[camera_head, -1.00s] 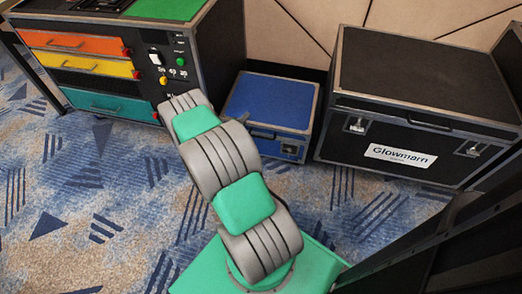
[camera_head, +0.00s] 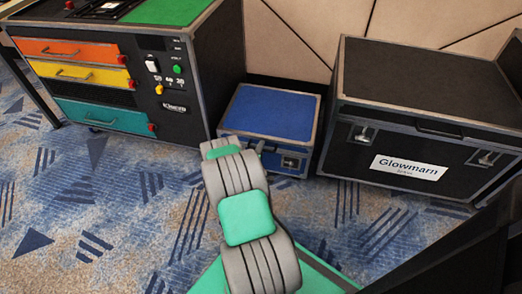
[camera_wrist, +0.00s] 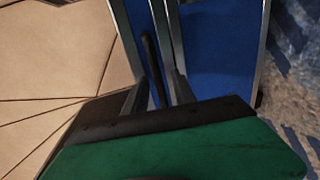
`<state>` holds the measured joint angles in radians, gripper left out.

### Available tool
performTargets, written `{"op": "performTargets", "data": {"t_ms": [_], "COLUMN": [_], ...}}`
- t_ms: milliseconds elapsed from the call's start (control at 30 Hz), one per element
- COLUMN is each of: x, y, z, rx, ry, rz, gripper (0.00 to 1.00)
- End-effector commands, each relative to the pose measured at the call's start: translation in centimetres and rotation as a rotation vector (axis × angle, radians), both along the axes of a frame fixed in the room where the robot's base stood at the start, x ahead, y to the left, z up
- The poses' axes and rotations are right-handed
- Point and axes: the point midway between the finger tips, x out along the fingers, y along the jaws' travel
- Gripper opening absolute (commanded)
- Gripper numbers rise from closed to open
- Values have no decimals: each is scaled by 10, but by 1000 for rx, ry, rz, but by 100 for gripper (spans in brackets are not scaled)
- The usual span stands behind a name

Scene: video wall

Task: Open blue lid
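The blue lid (camera_head: 268,112) tops a low case with grey metal edges against the wall. It looks shut. A silver latch (camera_head: 291,162) shows on the case's blue front. In the wrist view, blue panels with grey edging fill the upper middle and right (camera_wrist: 218,55); I cannot tell which is the lid. A dark bar handle (camera_wrist: 150,62) runs between the two fingers of my gripper (camera_wrist: 160,85). The fingers are apart, and contact with the handle is not clear. In the head view my arm hides most of the gripper and the case's lower left front.
A large black case (camera_head: 425,95) labelled Glowmarn stands close on the right. A black cabinet with orange, yellow and teal drawers (camera_head: 95,85) stands on the left. The beige wall (camera_head: 300,35) is behind. Patterned carpet (camera_head: 100,210) is open in front.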

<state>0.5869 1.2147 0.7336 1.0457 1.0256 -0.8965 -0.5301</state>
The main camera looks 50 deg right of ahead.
Motion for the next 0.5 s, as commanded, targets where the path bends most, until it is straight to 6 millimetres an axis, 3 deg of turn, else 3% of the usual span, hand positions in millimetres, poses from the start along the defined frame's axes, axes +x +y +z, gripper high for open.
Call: {"op": "performTargets", "data": {"t_ms": [67, 433, 500], "x": [0, 0, 0], "y": [0, 0, 0], "z": [0, 0, 0], "rx": [0, 1, 1], "ry": [0, 0, 0], "rz": [0, 0, 0], "gripper": [31, 1, 0]}}
